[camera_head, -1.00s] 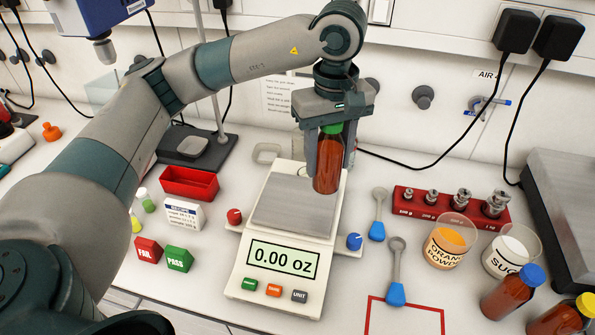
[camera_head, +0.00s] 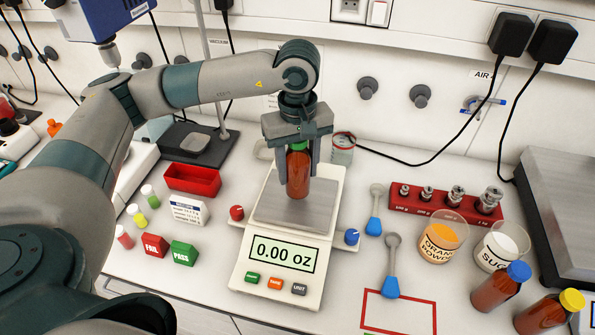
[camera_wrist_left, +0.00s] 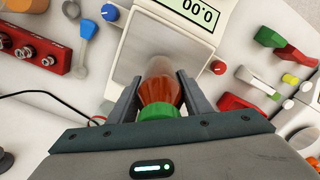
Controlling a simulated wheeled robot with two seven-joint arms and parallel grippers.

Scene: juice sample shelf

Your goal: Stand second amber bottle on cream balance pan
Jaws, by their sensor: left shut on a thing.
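My left gripper (camera_head: 299,172) is shut on an amber bottle with a green cap (camera_head: 298,176), held upright over the grey pan (camera_head: 320,213) of the cream balance (camera_head: 277,285). The balance display reads 0.00 oz. The bottle also shows in the left wrist view (camera_wrist_left: 158,90), between the fingers with its green cap nearest the camera. Whether its base touches the pan is hard to tell. Two more amber bottles stand at the lower right, one with a blue cap (camera_head: 494,291) and one with a yellow cap (camera_head: 546,314). My right gripper is not seen.
A glass jar (camera_head: 342,148) stands right behind the balance. A red weight rack (camera_head: 440,202), an orange powder cup (camera_head: 439,240) and a sugar cup (camera_head: 499,246) are to the right. Blue-handled spoons (camera_head: 391,265) lie beside the balance. A red tray (camera_head: 191,181) sits to its left.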

